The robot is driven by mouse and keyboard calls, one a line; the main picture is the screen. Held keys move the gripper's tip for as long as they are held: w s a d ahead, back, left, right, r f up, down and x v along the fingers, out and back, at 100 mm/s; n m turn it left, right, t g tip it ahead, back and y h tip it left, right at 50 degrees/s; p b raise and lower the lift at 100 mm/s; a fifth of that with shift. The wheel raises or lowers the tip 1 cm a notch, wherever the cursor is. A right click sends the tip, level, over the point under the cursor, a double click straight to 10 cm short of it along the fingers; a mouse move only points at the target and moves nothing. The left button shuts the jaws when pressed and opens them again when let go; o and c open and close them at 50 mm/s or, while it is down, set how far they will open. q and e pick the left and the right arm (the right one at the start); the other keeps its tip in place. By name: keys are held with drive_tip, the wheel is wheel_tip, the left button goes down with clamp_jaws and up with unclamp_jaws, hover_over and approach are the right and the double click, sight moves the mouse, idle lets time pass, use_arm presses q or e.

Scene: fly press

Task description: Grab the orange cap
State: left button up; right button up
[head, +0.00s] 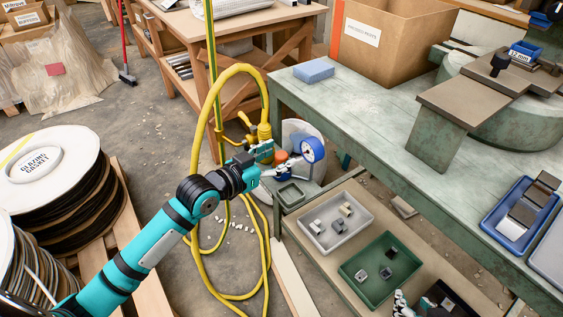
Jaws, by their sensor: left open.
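My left gripper (274,163) is open, at the end of the teal arm. Its fingers are spread just left of and below the cap. I cannot tell whether either finger touches it. What the cap sits on is partly hidden by the gripper. My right gripper (404,303) shows only partly at the bottom edge, far from the cap, and its jaws cannot be made out.
A yellow hose (194,150) loops beside my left gripper. The green workbench (375,105) holds a blue block (314,71) and a cardboard box (392,40). A lower shelf holds a grey tray (365,222) and a green tray (352,270) with small metal parts. Cable spools (88,165) stand left.

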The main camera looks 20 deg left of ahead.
use_arm(q)
drive_tip(key=shift+x, duration=0.9)
drive_tip(key=c, duration=1)
use_arm(e)
drive_tip(key=shift+w+a+r+t, duration=0.35)
drive_tip(key=shift+w+r+t, duration=0.4)
drive_tip(key=shift+w, duration=0.15)
